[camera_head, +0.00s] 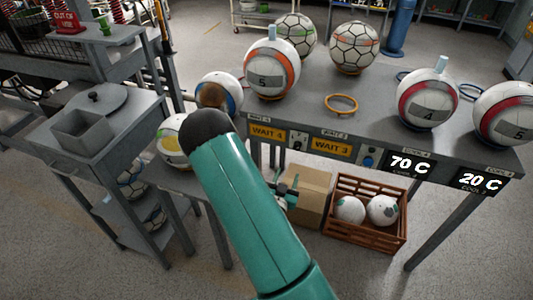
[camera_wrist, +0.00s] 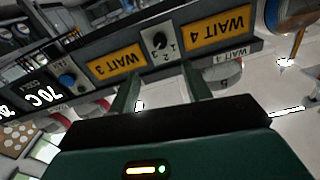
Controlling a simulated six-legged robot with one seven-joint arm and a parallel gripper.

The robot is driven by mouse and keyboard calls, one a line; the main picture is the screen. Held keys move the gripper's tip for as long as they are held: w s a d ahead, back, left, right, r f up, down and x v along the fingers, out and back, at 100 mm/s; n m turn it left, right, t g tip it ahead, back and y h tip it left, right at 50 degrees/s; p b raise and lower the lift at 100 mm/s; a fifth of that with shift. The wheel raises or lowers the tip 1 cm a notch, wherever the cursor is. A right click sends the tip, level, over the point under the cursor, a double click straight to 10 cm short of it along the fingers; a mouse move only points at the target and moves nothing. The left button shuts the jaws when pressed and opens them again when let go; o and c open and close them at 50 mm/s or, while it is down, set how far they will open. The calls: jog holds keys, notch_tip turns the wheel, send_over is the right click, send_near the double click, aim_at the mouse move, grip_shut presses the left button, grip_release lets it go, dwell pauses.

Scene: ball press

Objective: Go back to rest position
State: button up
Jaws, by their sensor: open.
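My gripper (camera_wrist: 162,84) is open and empty in the wrist view, its two dark green fingers apart below the table's front panel. In the head view my teal arm crosses the lower middle, and my gripper (camera_head: 286,190) shows only partly beside it, in front of a cardboard box. The grey table (camera_head: 385,110) carries several balls. An orange-striped ball marked 5 (camera_head: 272,68) stands at its left, and a red-striped ball marked 4 (camera_head: 428,98) stands at its right.
A brown crate (camera_head: 365,236) with two balls stands on the floor beside the cardboard box (camera_head: 308,196). An empty orange ring (camera_head: 341,104) lies on the table. A grey stand (camera_head: 85,125) is at the left. Free floor shows at front left.

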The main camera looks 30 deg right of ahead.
jog(key=w+a+r+g+y, duration=0.1)
jog(key=w+a+r+y, duration=0.5)
jog(key=w+a, duration=0.1)
jog(key=a+r+n+y, duration=0.3)
jog(key=a+r+y, duration=0.3)
jog(key=a+r, duration=0.45)
jog(key=s+a+r+n+g+y, duration=0.2)
jog(key=s+a+r+n, duration=0.2)
jog(key=s+a+r, duration=0.3)
jog(key=s+r+n+g, duration=0.1)
jog(key=s+r+n, duration=0.1)
jog(key=s, duration=0.6)
jog(key=s+a+r+n+g, duration=0.1)
jog(key=s+r, duration=0.3)
jog(key=s, duration=0.4)
jog(key=shift+a+r+n+g, duration=0.15)
jog(key=shift+a+n+g, duration=0.2)
jog(key=shift+n, duration=0.35)
jog(key=shift+d, duration=0.1)
jog(key=shift+c, duration=0.4)
